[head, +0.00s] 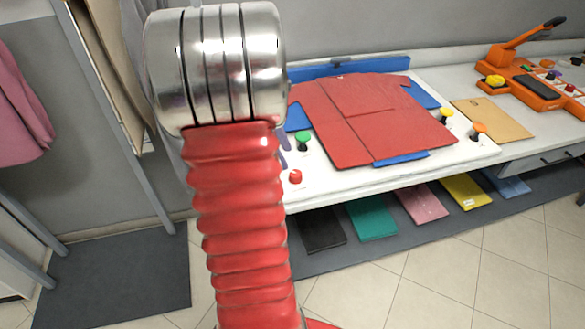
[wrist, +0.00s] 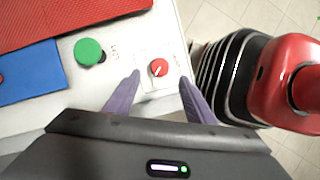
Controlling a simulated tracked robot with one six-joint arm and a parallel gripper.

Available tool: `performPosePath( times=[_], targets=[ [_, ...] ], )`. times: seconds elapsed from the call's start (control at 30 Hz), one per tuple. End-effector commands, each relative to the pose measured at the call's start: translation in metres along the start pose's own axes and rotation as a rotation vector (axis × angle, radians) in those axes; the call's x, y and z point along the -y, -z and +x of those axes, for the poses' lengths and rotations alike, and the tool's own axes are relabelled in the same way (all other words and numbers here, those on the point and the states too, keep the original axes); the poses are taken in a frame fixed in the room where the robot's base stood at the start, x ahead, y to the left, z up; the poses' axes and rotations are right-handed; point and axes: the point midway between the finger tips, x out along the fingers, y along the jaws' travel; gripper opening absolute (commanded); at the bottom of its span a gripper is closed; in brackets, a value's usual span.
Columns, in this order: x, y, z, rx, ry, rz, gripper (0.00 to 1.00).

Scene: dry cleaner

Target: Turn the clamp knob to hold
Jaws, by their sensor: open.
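A small red knob (wrist: 158,67) with a pale pointer line sits on a white plate on the front panel in the wrist view. It also shows in the head view (head: 295,177) at the near left of the white bench. The lettering beside it is too small to read. My gripper (wrist: 160,78) is open, its two purple fingers pointing at the knob, one tip to each side. Whether they touch it I cannot tell. In the head view only a bit of purple finger shows beside my arm, which hides the rest.
A green button (wrist: 89,51) stands left of the knob in the wrist view. A red shirt (head: 370,115) lies on a blue board (head: 330,67) on the bench. An orange machine (head: 535,85) stands further right.

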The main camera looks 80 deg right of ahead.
Motion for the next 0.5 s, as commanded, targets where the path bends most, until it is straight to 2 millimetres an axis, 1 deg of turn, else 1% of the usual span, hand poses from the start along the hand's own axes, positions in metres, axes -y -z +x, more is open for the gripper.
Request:
performPosePath(
  times=[0.03,0.3,0.4,0.5],
  targets=[
    [0.001,0.000,0.009,0.001,0.004,0.000,0.49],
    [0.001,0.000,0.050,0.000,0.003,-0.001,0.49],
    [0.001,0.000,0.061,0.001,0.002,-0.001,0.49],
    [0.000,0.001,0.069,0.000,0.001,-0.001,0.49]
  ],
)
